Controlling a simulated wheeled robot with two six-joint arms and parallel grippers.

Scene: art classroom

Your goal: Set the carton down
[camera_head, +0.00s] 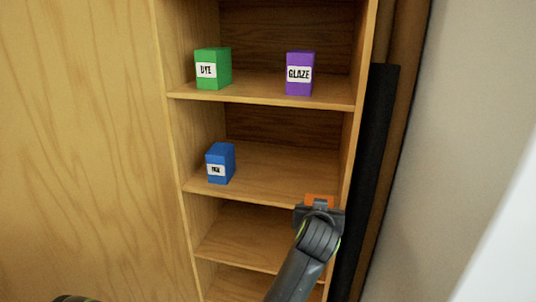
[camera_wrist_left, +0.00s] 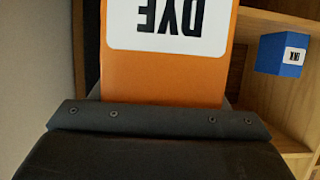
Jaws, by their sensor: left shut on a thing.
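My left gripper (camera_head: 318,208) is shut on an orange carton (camera_head: 320,199), at the right end of the middle shelf (camera_head: 275,175) in the head view. Only a small strip of the carton shows there above the gripper. In the left wrist view the orange carton (camera_wrist_left: 160,79) fills the space beyond the gripper (camera_wrist_left: 160,112), and its white DYE label appears upside down. I cannot tell whether the carton touches the shelf board. My right gripper is not in view.
A blue INK carton (camera_head: 221,163) stands at the left of the middle shelf and shows in the wrist view (camera_wrist_left: 281,54). Green DYE (camera_head: 213,69) and purple GLAZE (camera_head: 300,73) cartons stand on the shelf above. The middle shelf is clear between blue carton and gripper. The right side panel (camera_head: 356,120) is close.

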